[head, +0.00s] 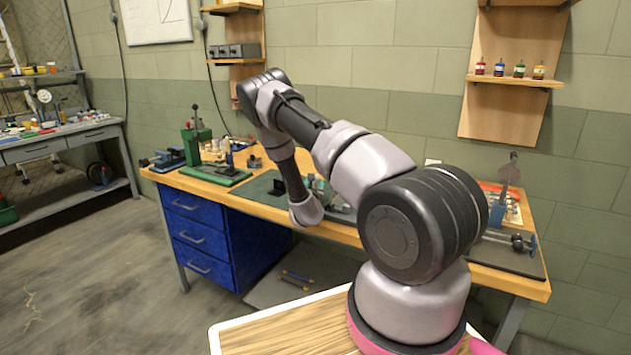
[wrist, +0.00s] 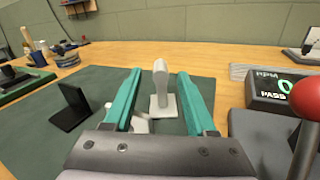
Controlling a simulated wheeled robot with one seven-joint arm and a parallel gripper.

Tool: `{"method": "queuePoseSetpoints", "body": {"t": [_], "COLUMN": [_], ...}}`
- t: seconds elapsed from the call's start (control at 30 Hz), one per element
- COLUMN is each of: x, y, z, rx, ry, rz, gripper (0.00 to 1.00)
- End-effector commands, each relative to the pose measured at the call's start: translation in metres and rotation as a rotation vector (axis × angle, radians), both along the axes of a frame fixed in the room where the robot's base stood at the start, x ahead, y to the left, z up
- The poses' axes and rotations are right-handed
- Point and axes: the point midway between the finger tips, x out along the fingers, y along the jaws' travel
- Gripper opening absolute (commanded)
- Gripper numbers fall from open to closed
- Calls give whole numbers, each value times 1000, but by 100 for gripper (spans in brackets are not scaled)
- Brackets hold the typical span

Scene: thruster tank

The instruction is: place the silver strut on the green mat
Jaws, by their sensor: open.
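In the wrist view a pale silver upright piece, seemingly the silver strut (wrist: 160,88), stands on a small foot on a dark grey-green mat (wrist: 95,88). My gripper (wrist: 160,75) is open, with its teal fingers to the left and right of the piece and a gap on each side. The dark mat (head: 256,189) lies mid-bench there.
A black bracket (wrist: 72,108) stands on the dark mat, left of my fingers. The wall is behind the wooden bench (head: 345,229).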

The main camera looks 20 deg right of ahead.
Motion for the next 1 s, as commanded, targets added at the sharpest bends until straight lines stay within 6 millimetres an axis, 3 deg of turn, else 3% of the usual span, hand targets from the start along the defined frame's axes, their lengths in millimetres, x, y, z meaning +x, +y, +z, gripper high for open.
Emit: {"method": "queuePoseSetpoints", "body": {"t": [0.3,0.57,0.67,0.87,1.0], "x": [-57,-70,-65,-56,-60], "y": [33,40,38,43,58], "z": [-1,8,25,83,128], "rx": [-4,65,241,837,1247], "ry": [4,-20,-68,-223,-313], "rz": [3,-16,-58,-189,-284], "gripper": [57,57,57,57,57]}}
